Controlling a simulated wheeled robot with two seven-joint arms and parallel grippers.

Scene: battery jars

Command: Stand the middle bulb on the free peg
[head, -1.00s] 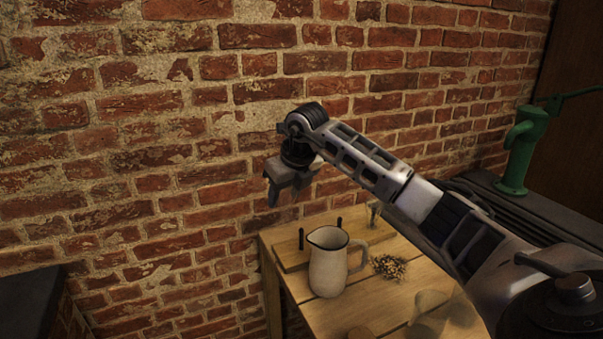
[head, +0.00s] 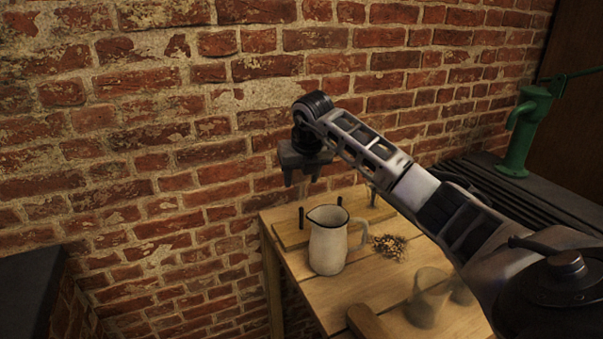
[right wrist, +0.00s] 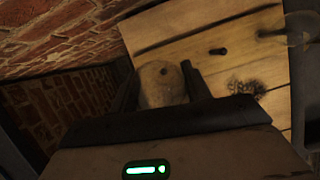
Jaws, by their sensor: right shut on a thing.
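My right gripper (head: 303,179) is above the back of the table, pointing down over the peg board (head: 292,236). In the right wrist view, a rounded, see-through glass bulb (right wrist: 160,94) sits between its fingers (right wrist: 160,84). The glass can barely be made out in the head view. A dark spot in it looks like the left peg (head: 301,217) seen through the glass. The middle peg (head: 340,202) stands bare and also shows in the wrist view (right wrist: 218,51). A glass piece (head: 373,196) stands at the board's right end. My left gripper is not in view.
A white jug (head: 328,250) stands just in front of the board. A dry brown clump (head: 389,246) lies right of it. A smoky glass vessel (head: 428,300) and a wooden piece (head: 368,322) are nearer. A brick wall (head: 150,130) rises close behind.

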